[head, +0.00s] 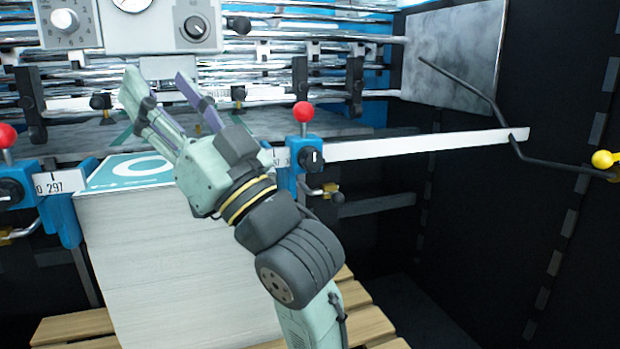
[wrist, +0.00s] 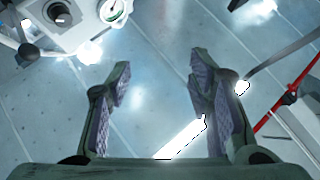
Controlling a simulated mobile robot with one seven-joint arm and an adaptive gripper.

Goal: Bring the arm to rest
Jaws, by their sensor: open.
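My gripper (head: 168,98) is raised above the back part of a tall paper stack (head: 165,260), pointing up and toward the machine. Its two fingers are spread apart with nothing between them. The wrist view also shows my gripper (wrist: 160,90) open and empty, with a grey panelled surface behind the fingers. My arm comes up from the bottom of the head view and hides part of the stack's right side.
A control box with dials (head: 70,22) is at the upper left. Blue clamps with red knobs (head: 303,112) flank the stack. A white ruled bar (head: 430,142) and a bent black rod with a yellow knob (head: 606,159) are at right. A wooden pallet (head: 75,325) lies below.

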